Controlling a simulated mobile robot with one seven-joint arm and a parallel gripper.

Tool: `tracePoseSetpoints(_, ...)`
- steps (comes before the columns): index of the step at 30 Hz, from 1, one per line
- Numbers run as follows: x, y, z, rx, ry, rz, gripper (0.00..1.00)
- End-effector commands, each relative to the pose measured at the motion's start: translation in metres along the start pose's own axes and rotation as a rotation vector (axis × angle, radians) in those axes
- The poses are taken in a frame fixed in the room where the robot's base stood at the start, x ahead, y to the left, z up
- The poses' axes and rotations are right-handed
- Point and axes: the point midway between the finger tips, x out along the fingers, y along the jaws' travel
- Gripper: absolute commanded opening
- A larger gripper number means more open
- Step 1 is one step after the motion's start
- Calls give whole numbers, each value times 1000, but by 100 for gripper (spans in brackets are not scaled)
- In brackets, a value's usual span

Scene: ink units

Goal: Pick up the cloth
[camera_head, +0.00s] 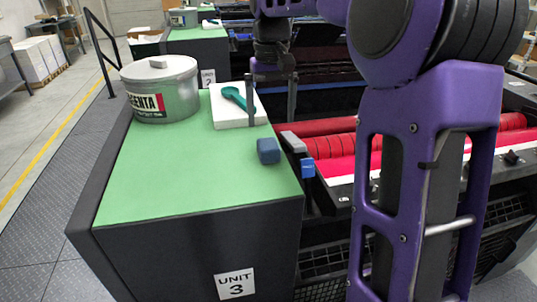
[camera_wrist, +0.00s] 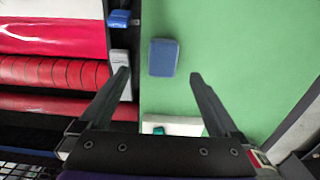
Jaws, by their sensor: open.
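A small dark blue block-shaped bundle, which looks like the folded cloth (camera_head: 268,151), lies on the green top of the unit near its right edge. In the wrist view the cloth (camera_wrist: 163,57) shows ahead of the fingertips, roughly centred between them and a little nearer the left finger. My gripper (camera_head: 271,122) is open and empty, fingers pointing down, above the green top's right side. In the wrist view my gripper (camera_wrist: 160,73) has its two dark fingers wide apart. I see no contact with the cloth.
A teal scoop (camera_head: 236,97) lies on a white pad (camera_head: 229,119) behind the cloth. A magenta ink tin (camera_head: 160,90) stands at the back left. Red rollers (camera_head: 325,145) and a lever with a blue end (camera_head: 307,168) are at the right. The front green top (camera_head: 170,185) is clear.

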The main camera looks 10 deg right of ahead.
Motion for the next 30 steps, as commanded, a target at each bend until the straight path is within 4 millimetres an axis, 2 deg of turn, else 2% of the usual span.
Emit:
tracePoseSetpoints(1,12,0,0,0,-2,0,98)
tracePoseSetpoints(3,22,0,0,1,-1,0,98)
tracePoseSetpoints(13,43,-2,-1,0,0,-1,98)
tracePoseSetpoints(21,81,-5,-3,0,-1,0,98)
tracePoseSetpoints(29,84,-5,-3,0,2,0,98)
tracePoseSetpoints(30,84,-5,-3,0,2,0,90)
